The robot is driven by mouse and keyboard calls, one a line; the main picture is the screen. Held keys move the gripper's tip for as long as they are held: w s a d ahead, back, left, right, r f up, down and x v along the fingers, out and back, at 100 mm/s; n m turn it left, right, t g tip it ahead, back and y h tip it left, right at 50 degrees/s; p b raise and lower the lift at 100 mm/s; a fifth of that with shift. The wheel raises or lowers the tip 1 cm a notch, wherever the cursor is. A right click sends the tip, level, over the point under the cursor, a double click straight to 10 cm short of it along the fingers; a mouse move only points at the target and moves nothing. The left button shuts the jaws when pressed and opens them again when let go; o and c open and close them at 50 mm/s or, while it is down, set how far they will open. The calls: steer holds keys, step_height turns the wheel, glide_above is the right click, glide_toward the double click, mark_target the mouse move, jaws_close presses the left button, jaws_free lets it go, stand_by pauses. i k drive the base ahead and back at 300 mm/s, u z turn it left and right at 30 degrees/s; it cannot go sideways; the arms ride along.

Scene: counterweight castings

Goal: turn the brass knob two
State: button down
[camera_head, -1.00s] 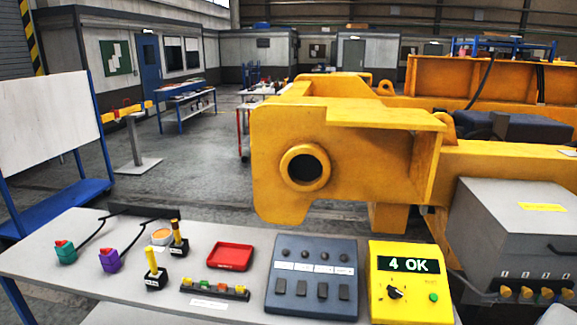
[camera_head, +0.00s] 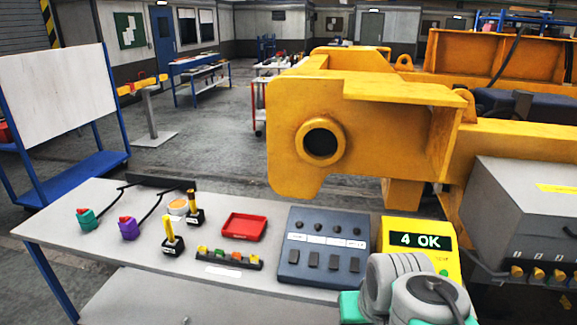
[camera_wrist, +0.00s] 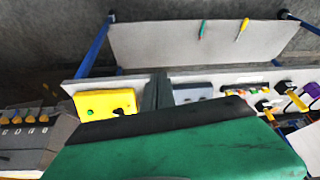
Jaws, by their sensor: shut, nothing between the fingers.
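Several brass knobs (camera_head: 542,276) sit in a row low on the front of the grey box at the right. They also show at the left edge of the wrist view (camera_wrist: 30,116). I cannot read which one is marked two. My gripper's dark fingers (camera_wrist: 157,92) are together in the wrist view, with nothing seen between them. They are apart from the knobs, to their right in that view. In the head view my grey and green arm covers the bottom right, and the fingers do not show.
A blue-grey panel (camera_head: 320,262), red tray (camera_head: 243,227) and small switches stand along the bench (camera_head: 70,240). A large yellow casting (camera_head: 370,115) stands behind. The grey box (camera_head: 520,215) carries the knobs.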

mark_target(539, 273)
steer(key=z, duration=2.05)
steer(key=i, duration=0.4)
steer(key=u, duration=1.45)
